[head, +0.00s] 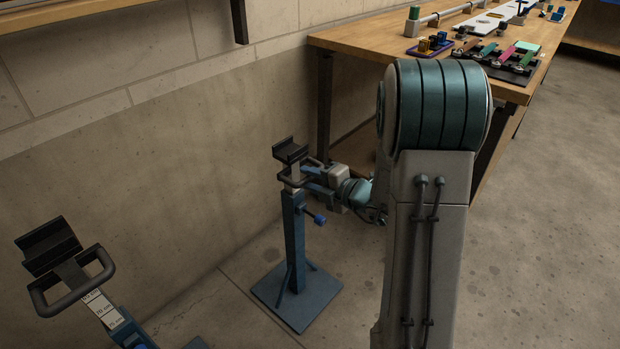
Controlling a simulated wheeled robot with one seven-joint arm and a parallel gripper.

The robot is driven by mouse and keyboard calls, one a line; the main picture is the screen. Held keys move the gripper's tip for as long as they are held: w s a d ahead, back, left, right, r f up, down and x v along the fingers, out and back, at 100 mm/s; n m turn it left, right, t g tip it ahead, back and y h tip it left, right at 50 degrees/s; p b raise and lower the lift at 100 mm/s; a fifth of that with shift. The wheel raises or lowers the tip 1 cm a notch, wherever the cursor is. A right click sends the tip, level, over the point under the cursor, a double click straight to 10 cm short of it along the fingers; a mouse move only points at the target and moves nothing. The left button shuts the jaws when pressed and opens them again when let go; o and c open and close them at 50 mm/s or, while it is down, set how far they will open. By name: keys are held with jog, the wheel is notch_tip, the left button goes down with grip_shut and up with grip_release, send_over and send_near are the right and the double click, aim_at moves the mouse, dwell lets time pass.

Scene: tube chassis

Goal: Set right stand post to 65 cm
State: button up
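The right stand (294,240) is a blue upright post on a flat blue base plate, with a black V-shaped cradle (290,150) on top. A pale inner post shows just below the cradle, but its scale cannot be read from here. A dark loop handle (287,180) sits at the top part, and a blue knob (319,219) sticks out from the post's right side. My gripper (308,180) is at the handle from the right, its two blue fingers pointing left. Whether the fingers touch or close on the handle is too small to tell.
A second stand with a black cradle (48,245) and loop handle is at the lower left; its scale strip (103,310) shows a 70 cm mark. A concrete wall (150,170) runs behind both. A wooden workbench (365,38) with several parts stands at the back right. Floor at right is clear.

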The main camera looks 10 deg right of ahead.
jog(key=p+v, duration=0.4)
jog(key=v, duration=0.9)
jog(key=s+a+r+n+g+y+p, duration=0.1)
jog(key=s+a+r+n+g+p, duration=0.5)
jog(key=r+n, duration=0.25)
jog(key=s+a+r+n+g+y+p, duration=0.1)
jog(key=s+a+r+n+g+p, duration=0.2)
jog(key=a+r+n+p, duration=0.55)
jog(key=s+d+r+n+g+h+p, duration=0.3)
jog(key=s+r+n+p, duration=0.4)
jog(key=n, duration=0.7)
jog(key=d+r+n+t+h+p, duration=0.2)
jog(key=r+n+h+p, duration=0.6)
jog(key=r+n, duration=0.7)
jog(key=d+p, duration=0.1)
jog(key=p, duration=0.1)
jog(key=shift+s+d+n+p, duration=0.25)
jog(key=shift+d+n+p, duration=0.05)
jog(key=shift+d+p, duration=0.1)
